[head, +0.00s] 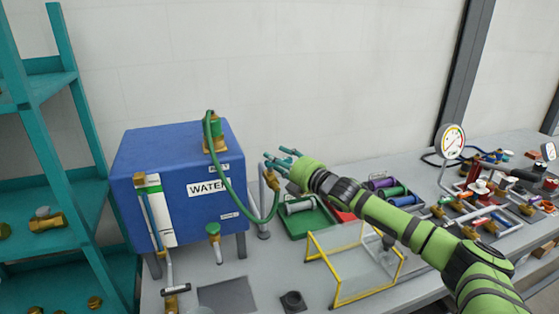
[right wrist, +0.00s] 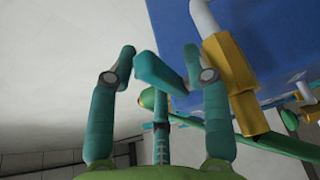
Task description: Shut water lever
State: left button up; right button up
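The blue water tank (head: 170,170) stands at the left of the bench, with a WATER label on its front. A brass valve (head: 272,181) stands at its right side. The valve (right wrist: 230,75) also shows close up in the right wrist view. A flat teal bar (right wrist: 158,75), which looks like the lever, lies across the space between the fingers. My right gripper (head: 279,160) is beside the valve. Its fingers (right wrist: 160,80) are spread apart; I cannot tell whether they touch the bar. In the head view the fingers hide the lever. My left gripper is not in view.
A green hose (head: 228,178) loops from the tank top towards the valve. A yellow-edged clear guard (head: 345,262) stands in front of green tray (head: 307,220). Teal shelving (head: 45,150) stands at the left. Pipework with a gauge (head: 452,141) fills the bench's right side.

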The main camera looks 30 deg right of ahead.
jog(key=shift+s+d+f, duration=0.1)
jog(key=s+d, duration=0.2)
jog(key=s, duration=0.9)
jog(key=shift+s, duration=0.3)
dwell(0.6)
